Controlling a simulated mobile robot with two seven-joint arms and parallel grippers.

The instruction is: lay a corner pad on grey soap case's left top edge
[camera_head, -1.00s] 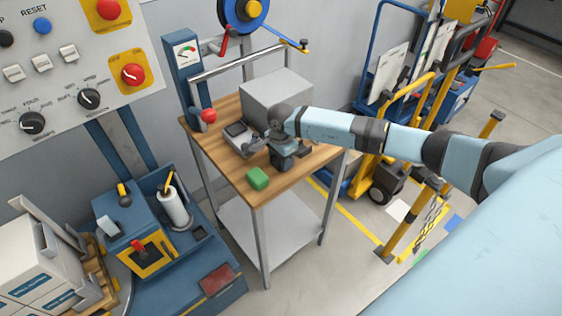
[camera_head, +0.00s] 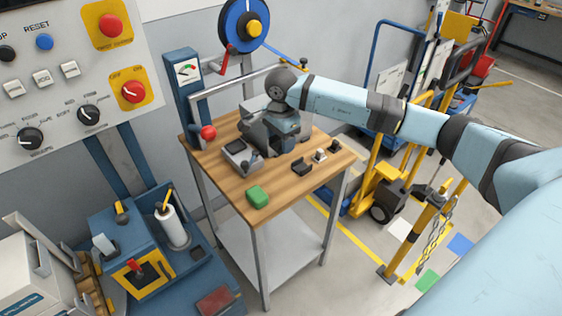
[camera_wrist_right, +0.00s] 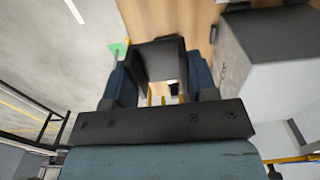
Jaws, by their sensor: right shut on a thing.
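The grey soap case (camera_wrist_right: 285,45) is the large box at the right of the right wrist view. In the head view it stands at the back of the wooden table, largely covered by my right wrist and gripper. My right gripper (camera_wrist_right: 160,80) is shut on a dark corner pad (camera_wrist_right: 160,57), which shows between the blue fingers. The pad is beside the case in the wrist view; I cannot tell whether they touch. In the head view my right gripper (camera_head: 272,135) is low over the table, in front of the case. My left gripper is not in view.
On the wooden table (camera_head: 285,185) are a green block (camera_head: 257,197), a small grey device (camera_head: 236,149), a dark piece (camera_head: 302,167) and small parts at the right edge. A red ball knob (camera_head: 208,132) stands at the left. The table's front is mostly clear.

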